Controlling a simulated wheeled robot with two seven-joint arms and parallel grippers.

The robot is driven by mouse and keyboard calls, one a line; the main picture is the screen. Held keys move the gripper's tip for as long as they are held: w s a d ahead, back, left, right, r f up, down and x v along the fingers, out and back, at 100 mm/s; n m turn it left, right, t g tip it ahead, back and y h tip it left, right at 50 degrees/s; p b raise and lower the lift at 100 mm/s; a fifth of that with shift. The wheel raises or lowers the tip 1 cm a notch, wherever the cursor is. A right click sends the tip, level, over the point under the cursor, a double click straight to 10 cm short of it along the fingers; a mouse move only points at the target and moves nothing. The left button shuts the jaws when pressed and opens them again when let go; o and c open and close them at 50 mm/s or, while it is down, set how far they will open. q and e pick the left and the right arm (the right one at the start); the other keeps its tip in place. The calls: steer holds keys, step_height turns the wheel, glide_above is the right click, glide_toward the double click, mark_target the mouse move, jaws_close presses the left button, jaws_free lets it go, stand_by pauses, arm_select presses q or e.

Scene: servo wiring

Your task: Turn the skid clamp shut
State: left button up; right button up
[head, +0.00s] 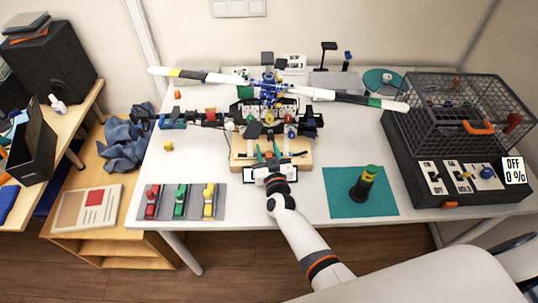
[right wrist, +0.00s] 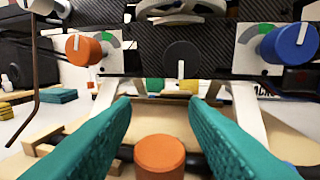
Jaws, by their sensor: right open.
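My right gripper (head: 267,152) is open in front of the wooden stand (head: 238,157) under the rotor craft (head: 268,108). In the right wrist view its two teal fingers (right wrist: 160,118) lie on either side of an orange round knob (right wrist: 160,157), which appears to be the skid clamp's. The knob is low between the fingers, with a gap on each side; its lower part is cut off. I cannot tell how far it is turned. White skid legs (right wrist: 247,107) rise behind it. My left gripper is not in view.
Above, the craft's dark plate carries an orange dial (right wrist: 84,49), a dark dial (right wrist: 182,57) and a blue dial (right wrist: 290,43).

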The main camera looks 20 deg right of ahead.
steer(key=s, duration=0.7)
steer(key=s+a, duration=0.1)
steer(key=s, duration=0.2)
steer(key=shift+s, duration=0.15)
steer(key=shift+s+a, duration=0.1)
steer(key=shift+s, duration=0.65)
